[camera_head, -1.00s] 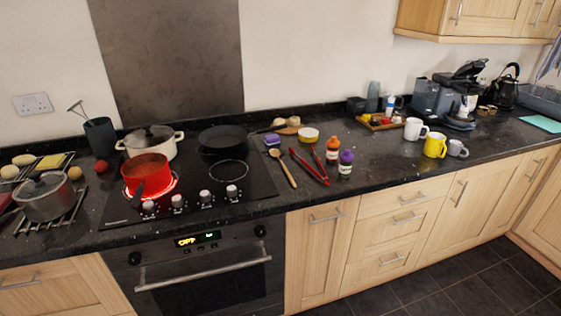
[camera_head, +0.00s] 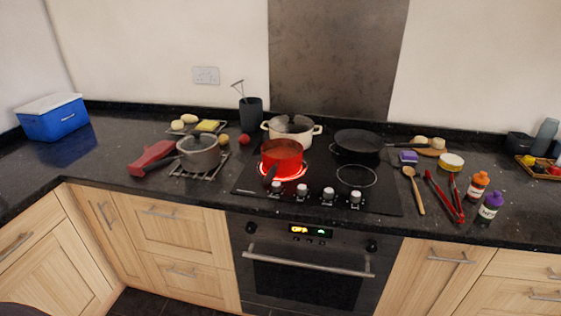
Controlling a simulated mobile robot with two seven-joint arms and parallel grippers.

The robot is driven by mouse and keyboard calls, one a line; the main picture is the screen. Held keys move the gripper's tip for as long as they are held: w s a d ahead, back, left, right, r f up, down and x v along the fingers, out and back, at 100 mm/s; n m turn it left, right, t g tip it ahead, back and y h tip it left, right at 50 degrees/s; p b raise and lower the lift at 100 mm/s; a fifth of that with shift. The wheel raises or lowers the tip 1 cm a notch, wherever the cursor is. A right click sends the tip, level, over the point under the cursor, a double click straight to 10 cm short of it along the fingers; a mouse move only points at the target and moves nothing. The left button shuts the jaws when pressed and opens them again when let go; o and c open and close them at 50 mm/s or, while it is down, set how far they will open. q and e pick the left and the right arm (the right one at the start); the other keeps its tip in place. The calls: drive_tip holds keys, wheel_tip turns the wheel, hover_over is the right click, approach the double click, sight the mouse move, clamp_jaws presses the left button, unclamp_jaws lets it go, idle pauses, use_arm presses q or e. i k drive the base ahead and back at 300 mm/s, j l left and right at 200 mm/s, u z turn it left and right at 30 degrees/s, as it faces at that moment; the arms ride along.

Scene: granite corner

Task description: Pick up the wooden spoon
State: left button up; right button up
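The wooden spoon (camera_head: 415,190) lies on the dark granite worktop just right of the hob. Its bowl end points toward the wall and its handle toward the front edge. Red tongs (camera_head: 444,196) lie close to its right, apart from it. Neither of my grippers shows in the head view.
The hob (camera_head: 318,184) holds a red pot (camera_head: 282,158) on a glowing ring, a cream pot (camera_head: 291,130) and a black frying pan (camera_head: 358,142). A purple sponge (camera_head: 408,157), an orange-capped bottle (camera_head: 476,186) and a purple-capped bottle (camera_head: 490,207) stand near the spoon. A blue cooler (camera_head: 53,118) sits far left.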

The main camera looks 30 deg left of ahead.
sight(408, 171)
drive_tip(key=l+u, duration=0.1)
drive_tip(key=u, duration=0.3)
drive_tip(key=i+l+u, duration=0.1)
drive_tip(key=u, duration=0.25)
drive_tip(key=l+u, duration=0.2)
drive_tip(key=u, duration=0.2)
drive_tip(key=i+l+u, duration=0.1)
drive_tip(key=l+u, duration=0.3)
drive_tip(key=l, duration=0.45)
